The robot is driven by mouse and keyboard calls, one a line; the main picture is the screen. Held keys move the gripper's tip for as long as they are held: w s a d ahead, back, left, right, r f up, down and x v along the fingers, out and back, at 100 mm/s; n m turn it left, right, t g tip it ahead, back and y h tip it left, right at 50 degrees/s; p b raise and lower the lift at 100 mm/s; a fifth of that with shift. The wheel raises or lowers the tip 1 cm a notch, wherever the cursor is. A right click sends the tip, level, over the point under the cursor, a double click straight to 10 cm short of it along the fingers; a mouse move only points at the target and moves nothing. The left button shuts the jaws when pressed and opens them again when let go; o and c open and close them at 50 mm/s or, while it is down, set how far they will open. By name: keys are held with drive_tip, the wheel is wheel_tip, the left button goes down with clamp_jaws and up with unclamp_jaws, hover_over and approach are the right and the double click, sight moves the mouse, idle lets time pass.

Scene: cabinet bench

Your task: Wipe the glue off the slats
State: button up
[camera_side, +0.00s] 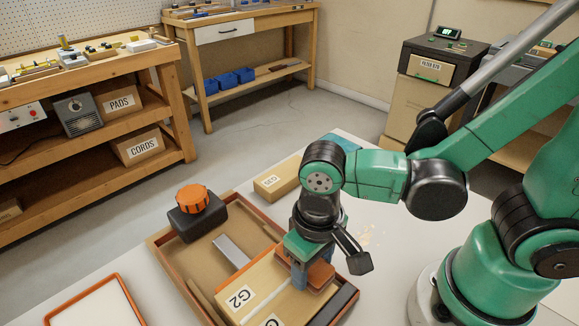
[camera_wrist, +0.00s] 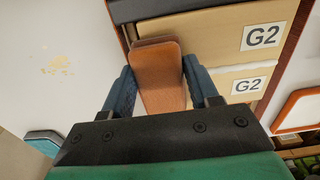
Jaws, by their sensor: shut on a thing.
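My gripper (camera_side: 303,277) has its blue fingers shut on an orange-brown block (camera_wrist: 160,80), which also shows in the side view (camera_side: 318,277). The block is over or against the tan slats; I cannot tell whether it touches them. Two tan slats lie side by side, each with a G2 label: one upper slat (camera_wrist: 215,30) and one lower slat (camera_wrist: 222,78) in the wrist view. In the side view, the slat nearest the label (camera_side: 255,285) lies in the orange-rimmed tray (camera_side: 163,262). A pale strip runs between the slats; I cannot tell whether it is glue.
Pale yellowish flecks (camera_wrist: 57,65) lie on the white table. A white orange-rimmed tray (camera_side: 95,308) is at front left.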

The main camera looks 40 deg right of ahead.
sight(253, 321)
drive_tip(key=shift+a, duration=5.25)
drive_tip(key=shift+d, duration=0.15)
drive_tip(key=shift+d, duration=5.2)
drive_tip(key=shift+a, duration=0.1)
drive_tip(key=shift+a, duration=5.2)
